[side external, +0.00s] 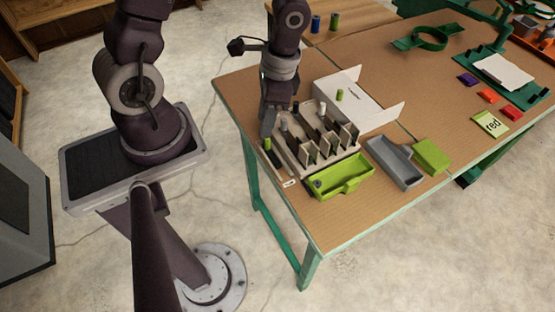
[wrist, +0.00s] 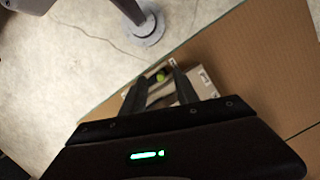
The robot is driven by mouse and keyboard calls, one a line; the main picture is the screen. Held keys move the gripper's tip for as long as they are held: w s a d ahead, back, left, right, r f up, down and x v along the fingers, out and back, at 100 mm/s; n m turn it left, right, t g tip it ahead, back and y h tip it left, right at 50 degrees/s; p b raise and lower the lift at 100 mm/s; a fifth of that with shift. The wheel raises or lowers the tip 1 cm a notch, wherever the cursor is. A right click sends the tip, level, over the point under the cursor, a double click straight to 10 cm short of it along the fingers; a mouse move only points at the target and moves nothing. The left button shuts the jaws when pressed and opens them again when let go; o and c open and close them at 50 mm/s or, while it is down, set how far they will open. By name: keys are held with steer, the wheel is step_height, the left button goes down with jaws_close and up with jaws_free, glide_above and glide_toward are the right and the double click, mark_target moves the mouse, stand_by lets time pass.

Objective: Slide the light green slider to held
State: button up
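The light green slider (side external: 267,144) is a small green knob at the left end of the beige slotted rack (side external: 286,160) on the table, beside a dark slot. It also shows as a green spot in the wrist view (wrist: 161,76). My gripper (side external: 268,132) points down just above and at the knob. In the wrist view my gripper's two dark fingers (wrist: 159,71) stand apart, with the green knob seen between their tips and space around it. Whether a finger touches the knob cannot be told. A small white label (side external: 289,183) lies by the rack's near left corner.
Upright pale dividers (side external: 328,146) and grey pegs stand on the rack. A white tray (side external: 365,112) with a green spool is behind it. A green bin (side external: 340,178), grey bin (side external: 394,163) and green block (side external: 431,155) stand to the right. The table's left edge is close by.

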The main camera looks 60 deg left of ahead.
steer(key=shift+s+v, duration=0.2)
steer(key=shift+v, duration=0.75)
steer(key=shift+s+v, duration=0.15)
steer(key=shift+v, duration=0.8)
steer(key=shift+a+r, duration=0.15)
steer(key=s+d+r+n+t, duration=0.1)
steer(key=s+r+n+t, duration=0.1)
steer(key=r, duration=0.7)
steer(key=s+d+r+n+t+h, duration=0.1)
steer(key=s+d+r+n+t, duration=0.1)
steer(key=s+r+t, duration=0.3)
step_height(320, 180, up, 5)
steer(key=shift+d+f+t, duration=0.2)
steer(key=shift+d+t, duration=0.05)
steer(key=shift+t, duration=0.15)
